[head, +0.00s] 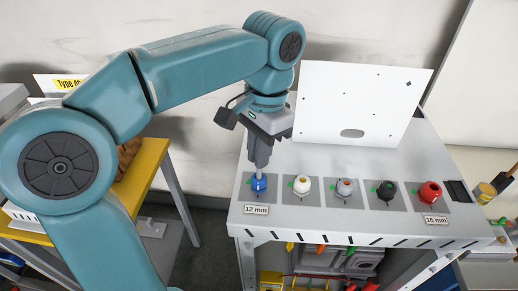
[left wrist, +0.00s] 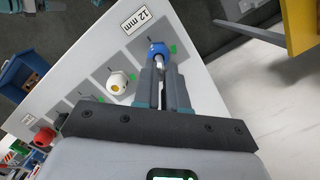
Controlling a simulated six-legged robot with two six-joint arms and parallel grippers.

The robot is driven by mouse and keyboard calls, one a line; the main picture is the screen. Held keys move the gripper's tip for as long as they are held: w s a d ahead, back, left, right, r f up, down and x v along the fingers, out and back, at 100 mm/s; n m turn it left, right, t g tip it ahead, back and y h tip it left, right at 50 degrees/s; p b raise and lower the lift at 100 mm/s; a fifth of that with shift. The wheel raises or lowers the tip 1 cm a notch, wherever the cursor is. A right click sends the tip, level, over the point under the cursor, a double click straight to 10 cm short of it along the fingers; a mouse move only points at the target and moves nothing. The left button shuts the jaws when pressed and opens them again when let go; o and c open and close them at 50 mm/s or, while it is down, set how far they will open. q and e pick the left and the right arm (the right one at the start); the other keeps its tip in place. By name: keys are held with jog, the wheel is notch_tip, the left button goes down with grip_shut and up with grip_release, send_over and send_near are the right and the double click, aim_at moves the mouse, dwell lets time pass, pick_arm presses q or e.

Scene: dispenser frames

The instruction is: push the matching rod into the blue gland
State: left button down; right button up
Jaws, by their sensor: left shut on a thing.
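The blue gland (head: 258,185) stands at the left end of a row of glands on the grey table, beside a "12 mm" label (head: 256,210). It also shows in the left wrist view (left wrist: 157,49). My left gripper (head: 260,160) points down right above the blue gland. Its two fingers (left wrist: 163,82) are shut on a thin pale rod (left wrist: 163,93), seen between them in the left wrist view. The rod's lower end is at the blue gland; I cannot tell how deep it sits. In the head view the fingers hide the rod. My right gripper is not in view.
White (head: 303,184), grey (head: 345,186), dark green (head: 386,189) and red (head: 430,191) glands stand to the right, with a "16 mm" label (head: 436,219). A white upright panel (head: 360,95) stands behind. A yellow-edged bench (head: 147,165) is at the left.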

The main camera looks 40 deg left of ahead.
pick_arm(q)
jog(key=shift+f+b, duration=1.05)
jog(key=shift+f, duration=0.45)
jog(key=c, duration=1.1)
grip_release()
notch_tip(320, 180, up, 12)
jog(key=w+p, duration=0.1)
jog(key=p, duration=0.1)
jog(key=shift+w, duration=0.2)
jog(key=shift+s, duration=0.15)
